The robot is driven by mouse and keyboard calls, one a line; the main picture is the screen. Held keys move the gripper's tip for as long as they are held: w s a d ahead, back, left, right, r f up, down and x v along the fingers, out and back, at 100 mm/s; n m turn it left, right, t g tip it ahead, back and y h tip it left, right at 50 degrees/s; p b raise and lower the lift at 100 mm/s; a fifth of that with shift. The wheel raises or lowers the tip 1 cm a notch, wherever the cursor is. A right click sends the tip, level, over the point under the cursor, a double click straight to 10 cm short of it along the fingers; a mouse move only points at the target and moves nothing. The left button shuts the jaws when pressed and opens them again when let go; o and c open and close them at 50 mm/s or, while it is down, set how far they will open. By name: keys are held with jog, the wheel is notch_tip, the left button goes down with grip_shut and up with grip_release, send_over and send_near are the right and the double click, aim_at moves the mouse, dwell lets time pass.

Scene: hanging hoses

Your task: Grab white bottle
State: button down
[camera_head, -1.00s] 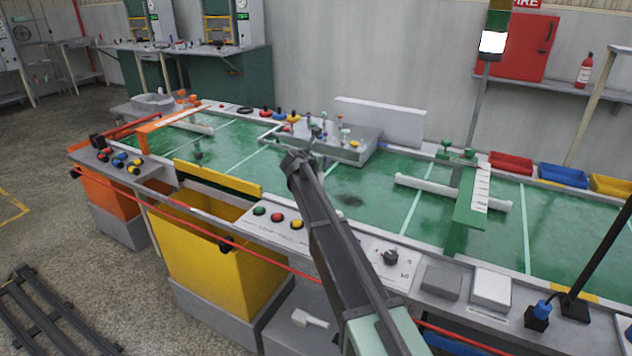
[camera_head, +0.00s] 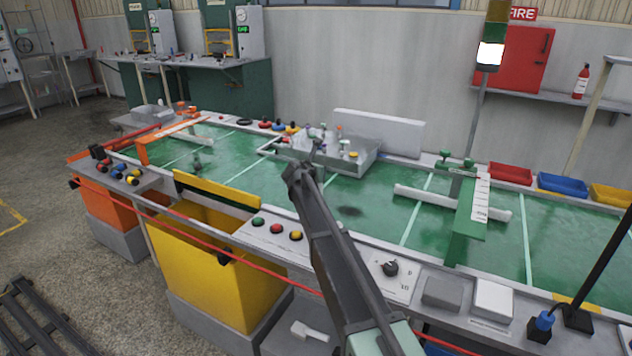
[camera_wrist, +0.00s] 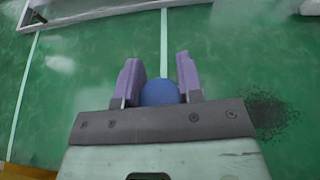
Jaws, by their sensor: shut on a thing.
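In the wrist view, my gripper (camera_wrist: 158,64) has its two purple fingers on either side of a round blue thing (camera_wrist: 160,92) and is shut on it. Only its rounded blue top shows; the rest is hidden, so I cannot tell whether it is the cap of a white bottle. The green table surface (camera_wrist: 80,90) lies beneath. In the head view, my dark arm reaches over the table's front edge, and I cannot make out what the gripper holds. Several small bottles stand in a grey tray (camera_head: 352,168) near the middle; their colours are hard to tell.
A white bar and green stand (camera_head: 464,228) are on the right of the table. Red (camera_head: 510,174) and blue (camera_head: 562,184) bins stand at the back right. A yellow bin (camera_head: 205,275) is at the front. A dark speckled patch (camera_wrist: 268,112) marks the table.

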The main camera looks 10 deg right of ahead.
notch_tip(320, 180, up, 20)
jog(key=p, duration=2)
